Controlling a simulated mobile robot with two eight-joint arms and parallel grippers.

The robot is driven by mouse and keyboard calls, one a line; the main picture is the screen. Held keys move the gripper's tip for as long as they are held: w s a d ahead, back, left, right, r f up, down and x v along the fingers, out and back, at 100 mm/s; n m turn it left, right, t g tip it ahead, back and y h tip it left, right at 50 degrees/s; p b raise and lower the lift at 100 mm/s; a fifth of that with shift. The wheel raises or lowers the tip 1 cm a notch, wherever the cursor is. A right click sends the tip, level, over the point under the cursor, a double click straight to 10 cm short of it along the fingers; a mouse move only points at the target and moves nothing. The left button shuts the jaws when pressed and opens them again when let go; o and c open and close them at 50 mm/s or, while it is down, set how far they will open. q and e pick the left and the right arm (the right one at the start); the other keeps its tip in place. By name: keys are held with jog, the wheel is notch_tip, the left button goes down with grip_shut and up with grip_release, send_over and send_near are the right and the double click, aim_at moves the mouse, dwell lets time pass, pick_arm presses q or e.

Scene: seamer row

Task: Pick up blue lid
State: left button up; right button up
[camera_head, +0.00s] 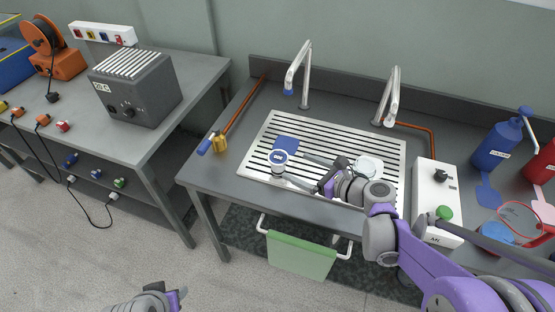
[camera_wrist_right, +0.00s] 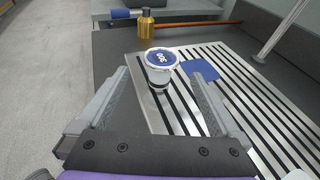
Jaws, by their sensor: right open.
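A round blue-topped piece with a white rim and white lettering (camera_head: 279,157) stands upright on the slotted metal grate. I take its top for the blue lid; it also shows in the wrist view (camera_wrist_right: 161,58), on a short pale body. My right gripper (camera_head: 294,167) is open, with a finger on either side of the line to this piece. In the wrist view the piece appears between the fingertips (camera_wrist_right: 158,78), with no visible contact. My left gripper (camera_head: 180,293) shows only partly at the bottom edge; its jaws are unclear.
A flat blue square (camera_head: 287,143) lies beside the piece on the grate (camera_head: 256,165). A white disc (camera_head: 368,165) lies to the right. Two taps (camera_head: 303,75) stand behind. A white control box (camera_head: 425,190) and blue bottle (camera_head: 497,145) are at right. A brass-ended blue-handled tool (camera_head: 219,142) lies left.

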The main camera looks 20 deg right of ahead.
aim_at(279, 157)
jog(key=x, duration=0.9)
jog(key=shift+w, duration=0.2)
jog(key=shift+c, duration=0.2)
jog(key=c, duration=1.1)
